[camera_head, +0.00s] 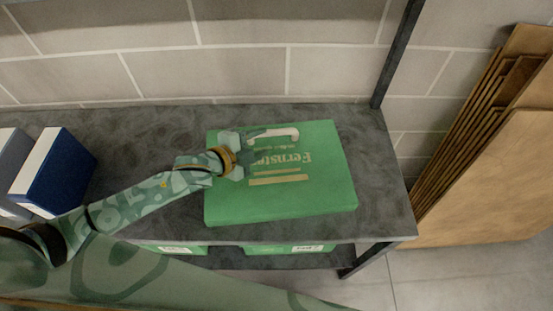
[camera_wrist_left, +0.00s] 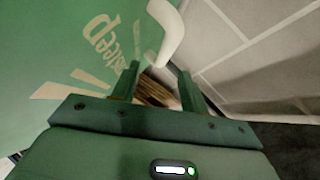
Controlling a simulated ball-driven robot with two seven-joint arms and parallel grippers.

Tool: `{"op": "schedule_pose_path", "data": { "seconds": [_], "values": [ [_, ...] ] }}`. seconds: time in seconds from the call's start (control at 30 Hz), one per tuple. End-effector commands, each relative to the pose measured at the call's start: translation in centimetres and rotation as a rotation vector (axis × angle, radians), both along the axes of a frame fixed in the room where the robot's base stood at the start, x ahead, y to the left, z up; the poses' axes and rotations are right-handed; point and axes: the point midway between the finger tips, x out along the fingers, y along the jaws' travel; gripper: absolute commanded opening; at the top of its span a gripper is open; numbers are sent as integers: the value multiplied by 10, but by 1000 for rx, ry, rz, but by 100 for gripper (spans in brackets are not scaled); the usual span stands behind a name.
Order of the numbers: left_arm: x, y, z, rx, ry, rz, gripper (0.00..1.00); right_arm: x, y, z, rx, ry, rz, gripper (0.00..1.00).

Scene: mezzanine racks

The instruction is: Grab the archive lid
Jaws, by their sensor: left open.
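The archive lid (camera_head: 320,190) is a wide, flat green piece with pale lettering, lying on the dark shelf top. Its green face and lettering fill the left of the left wrist view (camera_wrist_left: 50,60). My left gripper (camera_head: 264,143) is over the lid's far left part, its fingers open. A pale curved piece (camera_head: 285,132), like a handle, shows near the fingertips; I cannot tell whether it is fixed to the lid. In the left wrist view this pale piece (camera_wrist_left: 170,35) is just beyond the open fingers (camera_wrist_left: 158,72), with nothing clearly between them. My right gripper is out of view.
The dark shelf top (camera_head: 130,125) is bare between the lid and a blue binder (camera_head: 55,175) at left. Green labelled boxes (camera_head: 290,248) sit on a lower level. A block wall (camera_head: 200,70) stands behind, a rack post (camera_head: 398,55) at back right, and brown boards (camera_head: 490,160) lean at right.

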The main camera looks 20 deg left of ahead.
Motion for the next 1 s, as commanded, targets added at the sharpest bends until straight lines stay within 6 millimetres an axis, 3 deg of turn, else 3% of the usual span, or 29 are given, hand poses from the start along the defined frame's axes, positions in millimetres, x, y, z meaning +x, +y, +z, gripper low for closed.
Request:
{"op": "schedule_pose_path", "data": {
  "seconds": [0.43,0.7,0.87,1.0],
  "values": [
    [48,-23,-18,-2,1,0,44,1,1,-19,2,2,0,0],
    [51,-24,-18,0,0,0,44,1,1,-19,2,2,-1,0],
    [51,-24,-18,0,0,0,2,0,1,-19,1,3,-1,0],
    [51,-24,-18,-1,0,0,0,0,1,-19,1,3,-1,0]
  ]
}}
